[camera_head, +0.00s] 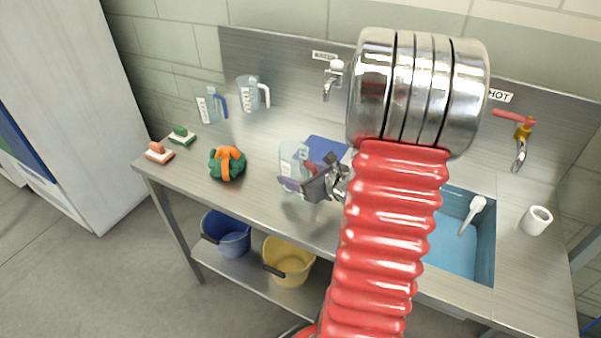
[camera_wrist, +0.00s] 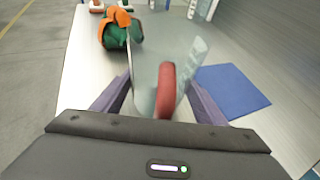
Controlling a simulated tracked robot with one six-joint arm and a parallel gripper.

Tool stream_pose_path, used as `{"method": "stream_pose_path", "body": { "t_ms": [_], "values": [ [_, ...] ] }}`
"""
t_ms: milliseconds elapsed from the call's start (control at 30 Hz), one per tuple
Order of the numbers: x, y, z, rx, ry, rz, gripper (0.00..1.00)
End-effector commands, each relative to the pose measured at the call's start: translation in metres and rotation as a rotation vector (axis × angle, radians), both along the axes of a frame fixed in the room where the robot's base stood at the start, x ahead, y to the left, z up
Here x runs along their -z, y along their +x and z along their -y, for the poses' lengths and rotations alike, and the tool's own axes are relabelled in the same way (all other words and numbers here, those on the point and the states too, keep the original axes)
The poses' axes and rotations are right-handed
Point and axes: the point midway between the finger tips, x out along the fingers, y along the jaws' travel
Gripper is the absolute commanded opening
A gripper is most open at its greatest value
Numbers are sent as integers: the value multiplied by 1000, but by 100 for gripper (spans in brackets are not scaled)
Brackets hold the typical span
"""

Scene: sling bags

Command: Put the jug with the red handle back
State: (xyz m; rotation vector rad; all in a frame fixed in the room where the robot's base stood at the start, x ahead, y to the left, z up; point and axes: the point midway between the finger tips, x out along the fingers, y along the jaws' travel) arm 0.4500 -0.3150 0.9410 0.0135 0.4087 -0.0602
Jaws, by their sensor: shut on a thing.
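The clear jug with the red handle (camera_wrist: 166,85) is between the two purple fingers of my gripper (camera_wrist: 160,95) in the wrist view. In the head view the jug (camera_head: 294,158) is over the steel counter, near its middle, with my gripper (camera_head: 308,187) at its right front side. My gripper is shut on the jug. From these views I cannot tell whether the jug's base touches the counter. A jug with a blue handle (camera_head: 208,105) and a jug with a white handle (camera_head: 250,95) are at the back left against the splashback.
A green and orange bundle (camera_head: 227,163) lies left of the held jug. Two brushes, orange (camera_head: 159,153) and green (camera_head: 181,137), lie at the left end. The sink (camera_head: 455,245) and a white cup (camera_head: 536,220) are right. Buckets stand below.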

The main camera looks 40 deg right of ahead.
Motion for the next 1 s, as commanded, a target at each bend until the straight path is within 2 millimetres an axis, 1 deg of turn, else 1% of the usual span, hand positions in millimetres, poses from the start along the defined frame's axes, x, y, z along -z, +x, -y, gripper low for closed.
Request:
{"method": "stream_pose_path", "body": {
  "t_ms": [400, 433, 600, 700, 1000],
  "values": [
    [4, 0, 0, -1, -1, 1, 36],
    [4, 0, 0, -1, -1, 0, 67],
    [3, 0, 0, -1, -1, 1, 79],
    [3, 0, 0, -1, -1, 1, 85],
    [2, 1, 0, -2, -1, 1, 85]
  ]
}}
